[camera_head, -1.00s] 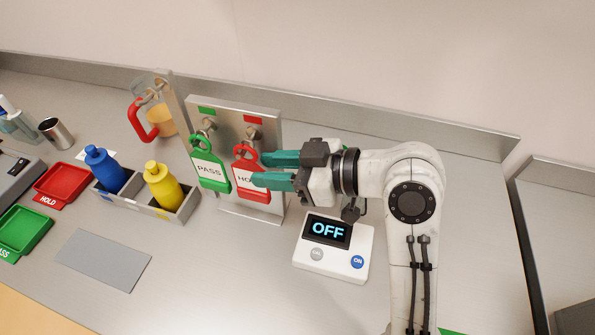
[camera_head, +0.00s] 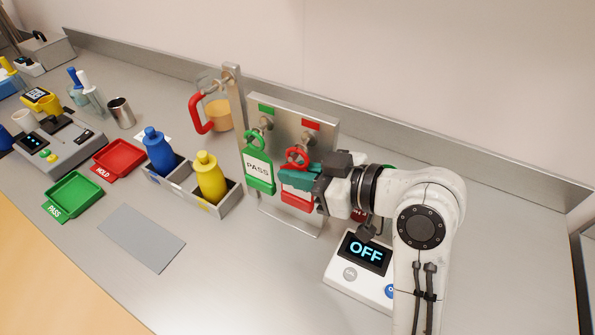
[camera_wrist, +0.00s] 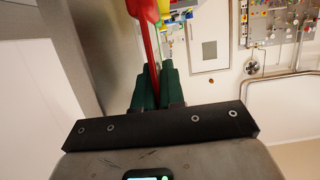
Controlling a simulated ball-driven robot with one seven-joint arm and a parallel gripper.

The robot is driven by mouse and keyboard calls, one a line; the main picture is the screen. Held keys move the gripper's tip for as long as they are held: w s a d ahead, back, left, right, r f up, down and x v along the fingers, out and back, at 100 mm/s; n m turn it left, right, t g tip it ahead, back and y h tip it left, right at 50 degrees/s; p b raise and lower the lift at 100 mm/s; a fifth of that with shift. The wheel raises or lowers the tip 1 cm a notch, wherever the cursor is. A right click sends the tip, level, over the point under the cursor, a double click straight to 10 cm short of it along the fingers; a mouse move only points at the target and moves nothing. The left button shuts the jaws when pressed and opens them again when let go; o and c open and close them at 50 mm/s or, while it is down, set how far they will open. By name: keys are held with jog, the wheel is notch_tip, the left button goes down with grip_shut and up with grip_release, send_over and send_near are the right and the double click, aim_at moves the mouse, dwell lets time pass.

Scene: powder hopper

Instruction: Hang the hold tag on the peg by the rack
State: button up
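The red hold tag (camera_head: 297,196) hangs at the right side of the metal rack (camera_head: 318,140), under the red label, with its red ring up at the hook. My gripper (camera_head: 298,178) has its teal fingers across the tag's white face, hiding its lettering. In the wrist view the red tag (camera_wrist: 151,40) stands edge-on between the two fingers (camera_wrist: 152,84), which are closed on it. Whether the ring still rests on the hook is unclear. A metal post (camera_head: 236,105) with a peg (camera_head: 228,86) near its top stands left of the rack.
The green pass tag (camera_head: 259,172) hangs close left of my fingers. A clear jug with a red handle (camera_head: 200,115) is behind the post. Blue (camera_head: 158,152) and yellow (camera_head: 211,180) bottles stand in a grey holder. A display box reading OFF (camera_head: 365,250) lies below my arm.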

grip_shut()
jog(key=shift+r, duration=0.15)
jog(key=shift+r+p, duration=0.55)
jog(key=shift+p, duration=0.15)
jog(key=s+a, duration=0.4)
jog(key=s, duration=0.2)
jog(key=shift+s, duration=0.15)
dwell(0.6)
jog(key=shift+a+r, duration=0.1)
dwell(1.0)
